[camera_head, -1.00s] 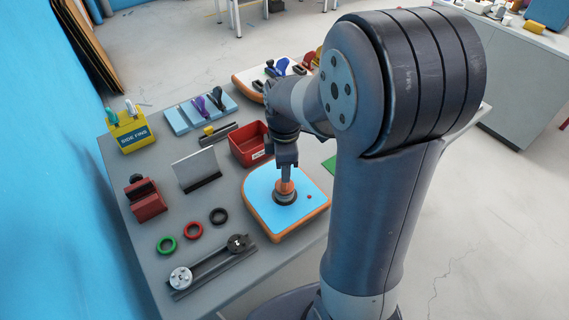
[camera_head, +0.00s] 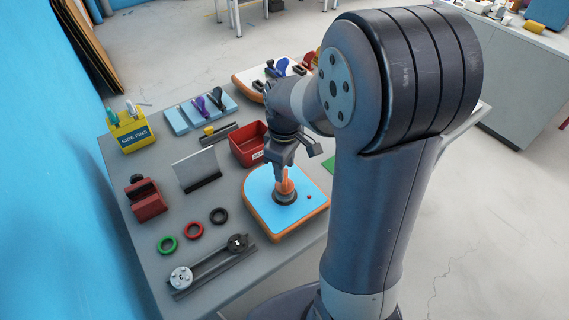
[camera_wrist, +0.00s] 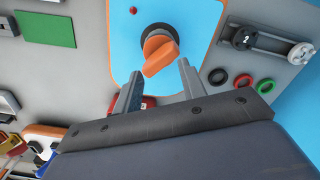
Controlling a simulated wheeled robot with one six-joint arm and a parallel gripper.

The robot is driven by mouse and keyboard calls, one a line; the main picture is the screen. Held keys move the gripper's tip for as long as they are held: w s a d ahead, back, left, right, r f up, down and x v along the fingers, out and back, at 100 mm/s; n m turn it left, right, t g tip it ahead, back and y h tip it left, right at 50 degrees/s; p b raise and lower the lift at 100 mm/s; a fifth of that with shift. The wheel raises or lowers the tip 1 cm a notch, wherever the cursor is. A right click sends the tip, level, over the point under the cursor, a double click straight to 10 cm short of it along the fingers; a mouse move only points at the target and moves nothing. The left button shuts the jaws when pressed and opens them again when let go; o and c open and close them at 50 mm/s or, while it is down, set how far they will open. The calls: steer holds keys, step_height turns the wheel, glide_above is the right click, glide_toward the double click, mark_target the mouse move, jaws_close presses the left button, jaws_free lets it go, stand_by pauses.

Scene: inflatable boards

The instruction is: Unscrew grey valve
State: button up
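A dark grey round valve (camera_head: 284,199) sits on the blue board with orange edges (camera_head: 262,196). An orange tool or handle (camera_head: 285,184) stands on the valve. In the wrist view the valve (camera_wrist: 157,32) shows at top centre with the orange piece (camera_wrist: 160,54) over its middle. My gripper (camera_head: 281,172) is above the orange piece. In the wrist view its two fingers (camera_wrist: 158,72) are spread apart, with empty space between them; the orange piece lies just beyond the tips. Contact with it cannot be told.
A rail (camera_head: 212,264) with a light disc and a dark disc lies at the table's front. Green, red and black rings (camera_head: 194,230) lie nearby. A red bin (camera_head: 247,147) stands behind the board. A red clamp (camera_head: 146,200) and upright grey plate (camera_head: 196,169) stand left.

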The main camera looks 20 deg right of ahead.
steer(key=shift+m, duration=0.6)
steer(key=m, duration=0.4)
steer(key=shift+m, duration=2)
steer(key=m, duration=0.4)
steer(key=shift+p, duration=0.3)
